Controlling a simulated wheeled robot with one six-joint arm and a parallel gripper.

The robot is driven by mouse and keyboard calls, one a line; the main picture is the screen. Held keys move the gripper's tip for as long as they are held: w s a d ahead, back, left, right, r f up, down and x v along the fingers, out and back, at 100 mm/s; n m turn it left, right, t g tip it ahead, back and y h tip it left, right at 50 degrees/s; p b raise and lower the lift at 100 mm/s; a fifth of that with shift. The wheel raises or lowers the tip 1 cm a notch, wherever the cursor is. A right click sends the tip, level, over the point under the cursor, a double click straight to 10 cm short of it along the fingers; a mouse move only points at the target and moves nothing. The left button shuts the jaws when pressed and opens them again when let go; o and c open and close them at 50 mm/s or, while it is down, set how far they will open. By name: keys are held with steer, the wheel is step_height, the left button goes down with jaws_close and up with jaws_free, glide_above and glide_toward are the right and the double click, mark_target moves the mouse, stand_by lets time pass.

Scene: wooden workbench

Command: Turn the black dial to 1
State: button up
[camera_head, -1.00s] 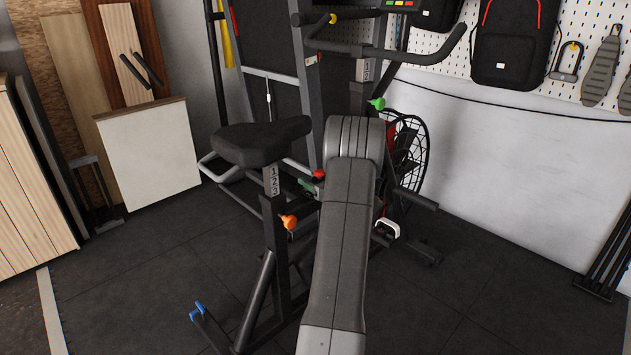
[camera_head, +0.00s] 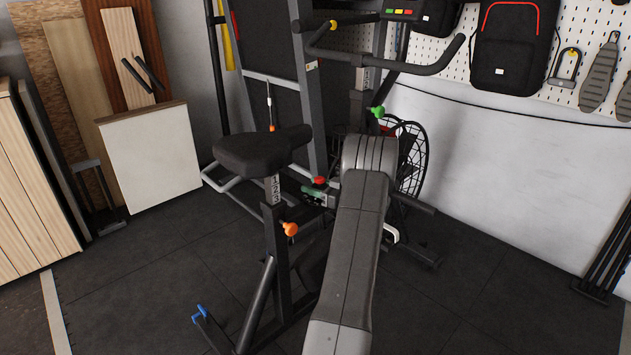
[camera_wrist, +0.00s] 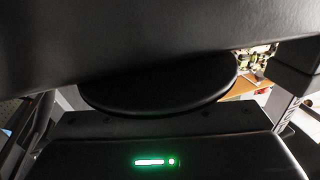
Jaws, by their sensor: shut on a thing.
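My gripper (camera_wrist: 165,152) shows as a dark body with a lit green bar along the bottom of the wrist view. Its jaws are shut, but the fingertips cannot be made out. Just above it is a wide black rounded disc (camera_wrist: 160,92), which looks like the black dial. A large dark surface covers the top of that view. No number or pointer mark on the dial can be read. In the head view my arm rises in front of the exercise bike and hides my gripper and the dial.
The exercise bike's black saddle (camera_head: 262,150) stands close left of my arm, above an orange knob (camera_head: 290,229). Handlebars (camera_head: 420,68) and a fan wheel (camera_head: 410,155) are behind. A white board (camera_head: 150,155) leans at left. Dark floor (camera_head: 165,270) is clear at front left.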

steer(key=shift+s+n+g+y, duration=0.1)
steer(key=shift+n+g+y, duration=0.4)
steer(key=shift+g, duration=0.4)
steer(key=o, duration=1)
steer(key=p+v, duration=0.3)
steer(key=v, duration=1)
steer(key=shift+s+d+r, duration=0.1)
steer(key=shift+s+d, duration=0.1)
steer(key=shift+d, duration=0.15)
steer(key=b+x, duration=0.2)
steer(key=x, duration=1.2)
steer(key=shift+b, duration=0.4)
